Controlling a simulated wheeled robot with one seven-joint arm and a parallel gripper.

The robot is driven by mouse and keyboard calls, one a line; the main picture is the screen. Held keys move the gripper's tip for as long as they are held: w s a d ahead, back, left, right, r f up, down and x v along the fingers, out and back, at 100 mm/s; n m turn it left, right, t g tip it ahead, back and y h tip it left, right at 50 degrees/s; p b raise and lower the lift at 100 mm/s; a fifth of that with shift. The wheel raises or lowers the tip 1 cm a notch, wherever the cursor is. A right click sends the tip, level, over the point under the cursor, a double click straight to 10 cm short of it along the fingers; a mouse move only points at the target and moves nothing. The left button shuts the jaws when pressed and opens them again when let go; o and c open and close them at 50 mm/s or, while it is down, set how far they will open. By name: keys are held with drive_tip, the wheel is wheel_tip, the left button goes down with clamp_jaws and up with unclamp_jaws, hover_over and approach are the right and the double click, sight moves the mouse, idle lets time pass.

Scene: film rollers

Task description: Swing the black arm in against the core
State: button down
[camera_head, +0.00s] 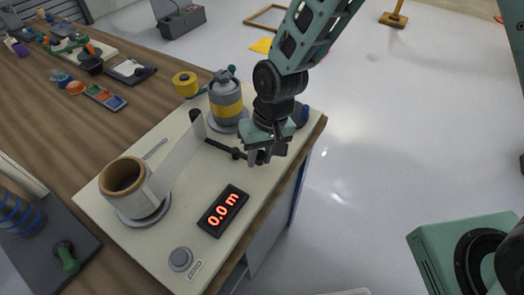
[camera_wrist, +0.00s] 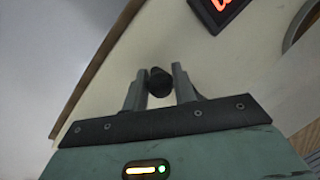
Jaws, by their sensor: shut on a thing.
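The black arm (camera_head: 224,149) lies low over the cream board, with a dark upright roller (camera_head: 197,124) at its left end. My gripper (camera_head: 258,157) is at the arm's right end. In the wrist view my gripper's two fingers (camera_wrist: 160,72) are closed on a black knob (camera_wrist: 160,85), which appears to be the arm's handle. The brown core (camera_head: 124,174), partly wrapped in pale film, stands on a grey disc at the left. A translucent film strip (camera_head: 180,158) runs from the core to the dark roller. The roller is well apart from the core.
A grey-and-yellow canister-like roll (camera_head: 227,101) stands on a disc behind my gripper. A display (camera_head: 223,211) reads 0.0 m. A round grey button (camera_head: 180,259) sits at the board's front. The cream board's (camera_head: 150,235) right edge is close to my gripper.

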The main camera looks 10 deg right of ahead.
drive_tip(key=shift+s+a+m+t, duration=0.2)
drive_tip(key=shift+s+a+m, duration=0.3)
drive_tip(key=shift+m, duration=0.65)
drive_tip(key=shift+s+a+m+t, duration=0.2)
drive_tip(key=shift+s+a+m, duration=0.25)
drive_tip(key=shift+m, duration=0.7)
drive_tip(key=shift+a, duration=0.1)
drive_tip(key=c, duration=1.2)
unclamp_jaws()
drive_tip(key=shift+r, duration=0.1)
drive_tip(key=d+r, duration=0.1)
drive_tip(key=r, duration=0.4)
drive_tip(key=d+r, duration=0.1)
drive_tip(key=r, duration=0.5)
drive_tip(key=d+r, duration=0.1)
drive_tip(key=r, duration=0.5)
drive_tip(key=shift+s+d, duration=0.15)
drive_tip(key=shift+d, duration=0.05)
drive_tip(key=s+d+n, duration=0.3)
drive_tip(key=s, duration=0.1)
drive_tip(key=s+d+n+h, duration=0.1)
drive_tip(key=s+d+n, duration=0.2)
drive_tip(key=s, duration=0.2)
drive_tip(key=s+d+n, duration=0.2)
drive_tip(key=s+d, duration=0.1)
drive_tip(key=s, duration=0.2)
drive_tip(key=shift+d+n, duration=0.1)
drive_tip(key=shift+n, duration=0.3)
